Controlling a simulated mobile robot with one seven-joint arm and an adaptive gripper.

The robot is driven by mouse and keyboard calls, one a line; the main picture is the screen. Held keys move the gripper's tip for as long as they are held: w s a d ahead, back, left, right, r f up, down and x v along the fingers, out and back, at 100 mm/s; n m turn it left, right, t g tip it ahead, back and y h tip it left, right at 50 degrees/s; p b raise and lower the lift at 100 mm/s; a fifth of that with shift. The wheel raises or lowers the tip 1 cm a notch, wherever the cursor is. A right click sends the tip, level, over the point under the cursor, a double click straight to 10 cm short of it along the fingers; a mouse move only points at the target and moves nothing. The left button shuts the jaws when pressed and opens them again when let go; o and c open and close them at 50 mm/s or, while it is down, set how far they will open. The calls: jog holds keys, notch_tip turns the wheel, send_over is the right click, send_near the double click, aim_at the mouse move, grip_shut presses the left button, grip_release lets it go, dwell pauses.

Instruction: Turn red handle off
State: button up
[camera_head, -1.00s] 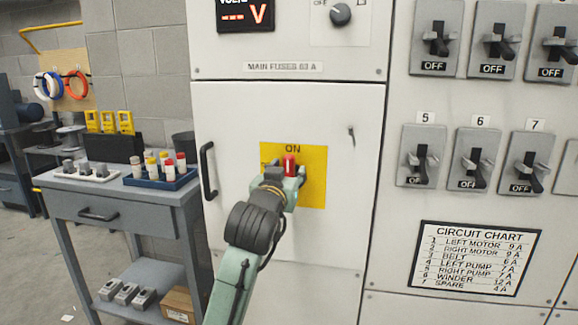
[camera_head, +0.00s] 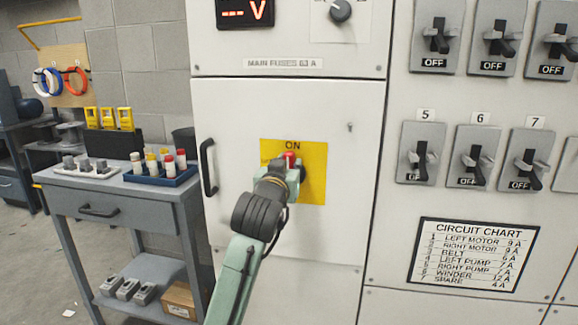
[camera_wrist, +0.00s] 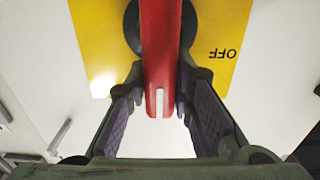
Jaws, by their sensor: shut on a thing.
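The red handle (camera_head: 289,156) is on a yellow plate (camera_head: 316,185) on the white cabinet door, with its red tip just under the word ON. In the wrist view the handle (camera_wrist: 161,50) runs down between my fingers from a dark round hub. The word OFF shows upside down on the yellow plate (camera_wrist: 205,78), to the right of the handle. My gripper (camera_head: 287,171) is shut on the handle, with a fingertip at each side of it (camera_wrist: 161,95). My gripper hides most of the handle in the head view.
A black door pull (camera_head: 208,167) is left of the plate. Breaker switches (camera_head: 420,160) and a circuit chart (camera_head: 472,254) are on the right panel. A grey cart (camera_head: 120,212) with a blue tray (camera_head: 160,178) stands at the left.

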grip_shut()
